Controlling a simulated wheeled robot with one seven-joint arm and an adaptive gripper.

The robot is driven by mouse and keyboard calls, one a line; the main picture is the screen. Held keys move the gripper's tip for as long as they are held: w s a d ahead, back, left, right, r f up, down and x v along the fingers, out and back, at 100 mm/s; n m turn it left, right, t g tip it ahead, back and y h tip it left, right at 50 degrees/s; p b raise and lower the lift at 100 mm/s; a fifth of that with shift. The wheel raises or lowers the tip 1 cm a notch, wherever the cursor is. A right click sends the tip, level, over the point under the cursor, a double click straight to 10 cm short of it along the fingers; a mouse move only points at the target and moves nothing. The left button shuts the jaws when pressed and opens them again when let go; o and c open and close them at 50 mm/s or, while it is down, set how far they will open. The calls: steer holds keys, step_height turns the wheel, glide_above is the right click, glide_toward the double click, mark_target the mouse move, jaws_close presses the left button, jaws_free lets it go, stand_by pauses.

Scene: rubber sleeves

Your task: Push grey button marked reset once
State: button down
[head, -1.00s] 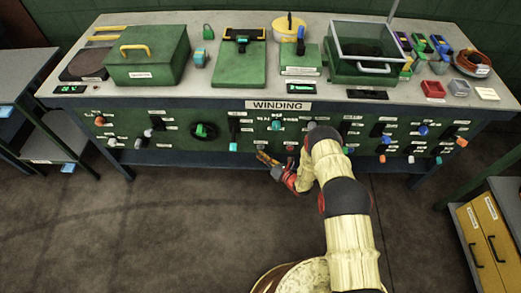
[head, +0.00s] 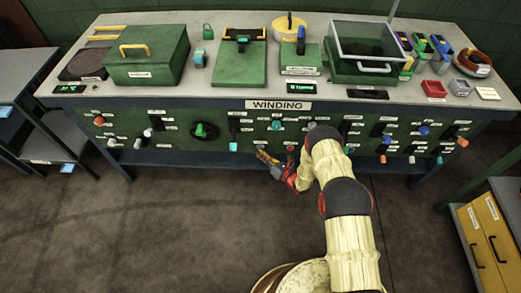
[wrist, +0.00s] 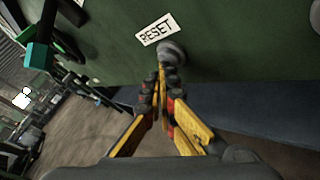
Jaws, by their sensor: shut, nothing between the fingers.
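The grey reset button (wrist: 171,50) is a round knob on the green panel, just beside a white label reading RESET (wrist: 158,30). My gripper (wrist: 162,70) is shut and empty, its yellow and red fingers together. In the wrist view its tips are at the lower edge of the button; they look very close, but I cannot tell whether they touch. In the head view my gripper (head: 261,153) is in front of the lower part of the bench panel, below the WINDING sign (head: 281,106). I cannot make out the reset button there.
The green panel (head: 220,118) carries many other knobs and switches, including a cyan-tipped lever (head: 233,146) left of my gripper, which also shows in the wrist view (wrist: 38,55). A dark beam runs below the panel. The floor in front (head: 150,220) is clear.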

steer(key=shift+s, duration=0.75)
steer(key=shift+s+a+p, duration=0.1)
steer(key=shift+s+p, duration=0.75)
steer(key=shift+s, duration=1.65)
